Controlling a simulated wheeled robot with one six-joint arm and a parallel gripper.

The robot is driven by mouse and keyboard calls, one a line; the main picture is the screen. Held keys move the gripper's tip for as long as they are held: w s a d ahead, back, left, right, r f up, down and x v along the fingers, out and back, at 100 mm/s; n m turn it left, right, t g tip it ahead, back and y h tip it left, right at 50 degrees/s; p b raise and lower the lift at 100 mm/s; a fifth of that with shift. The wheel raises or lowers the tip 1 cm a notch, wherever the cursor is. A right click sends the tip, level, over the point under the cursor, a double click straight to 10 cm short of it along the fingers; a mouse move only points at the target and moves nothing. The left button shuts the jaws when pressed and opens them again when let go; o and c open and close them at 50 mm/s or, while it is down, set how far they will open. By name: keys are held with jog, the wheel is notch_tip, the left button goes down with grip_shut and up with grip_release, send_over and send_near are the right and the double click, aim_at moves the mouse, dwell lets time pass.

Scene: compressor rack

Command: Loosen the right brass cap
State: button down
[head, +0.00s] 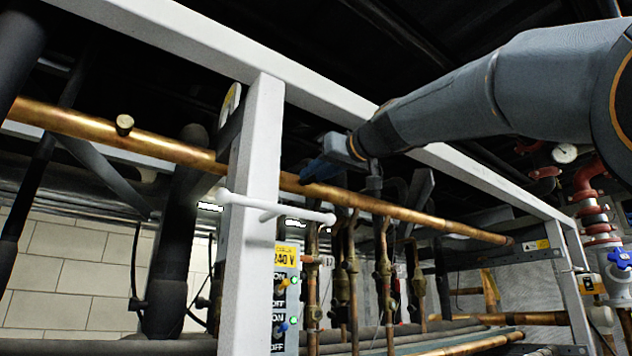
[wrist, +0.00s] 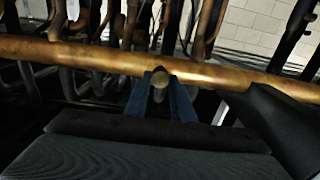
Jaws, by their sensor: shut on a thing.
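A long copper pipe (head: 170,138) runs across behind the white frame post in the head view. The left brass cap (head: 125,124) stands out from it at the left, well apart from my gripper. My gripper (head: 312,173) is at the pipe just right of the post, with blue fingers. In the wrist view the fingers of my gripper (wrist: 160,92) are shut on the right brass cap (wrist: 160,78), a small round stub at the copper pipe (wrist: 90,57). Only the cap's round end shows between the fingertips. In the head view the fingers hide this cap.
A white post (head: 257,170) with a white handle (head: 285,210) stands just left of my gripper. A white top beam (head: 190,35) runs above the pipe. A switch box (head: 285,295) and several vertical copper pipes (head: 352,270) are below. A dark pipe (wrist: 275,120) lies close at right in the wrist view.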

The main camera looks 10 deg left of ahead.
jog(key=c, duration=1.5)
grip_release()
jog(key=shift+s+d, duration=0.1)
jog(key=b+v, duration=0.3)
jog(key=v, duration=0.4)
jog(key=shift+s+d+b, duration=0.15)
jog(key=shift+s+b, duration=0.05)
jog(key=shift+b, duration=0.2)
jog(key=shift+s, duration=0.1)
